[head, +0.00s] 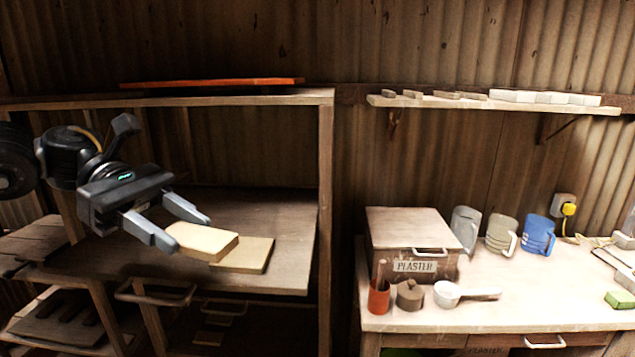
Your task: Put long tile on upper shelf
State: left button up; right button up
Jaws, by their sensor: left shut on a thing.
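My left gripper (192,236) is shut on a pale tan tile (206,243), its two grey fingers at the tile's near end. The tile sits just above or against a second flat tan tile (247,254); I cannot tell whether they touch. The second tile lies on a wooden board (285,215) at mid height in the rack. The rack's top shelf (232,98) is above, with a thin orange-red flat thing (215,83) lying on it. My right gripper is not in view.
A wall shelf (385,101) at right holds several small grey and white blocks. Below it, a bench (405,322) carries a plaster box (412,226), several mugs, a scoop (450,295) and a red cup (379,297). The rack's right post (325,200) stands beside the board. The board's back right is clear.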

pick_arm(q)
jog(key=s+d+f+m+g+y, duration=0.1)
jog(key=s+d+m+g, duration=0.1)
jog(key=d, duration=0.4)
jog(key=s+d+f+m+g+y, duration=0.1)
jog(key=s+d+f, duration=0.1)
jog(key=d, duration=0.3)
jog(key=d+f+n+t+h, duration=0.2)
jog(key=d+f, duration=0.5)
jog(key=f, duration=0.3)
jog(key=w+a+f+n+t+y, duration=0.1)
jog(key=w+a+f+n+t, duration=0.3)
jog(key=a+f+n+t, duration=0.95)
jog(key=a+f+m, duration=0.1)
jog(key=a+f, duration=0.4)
jog(key=a, duration=0.3)
jog(key=shift+w+a+y, duration=0.3)
jog(key=shift+y, duration=0.1)
jog(key=shift+m, duration=0.25)
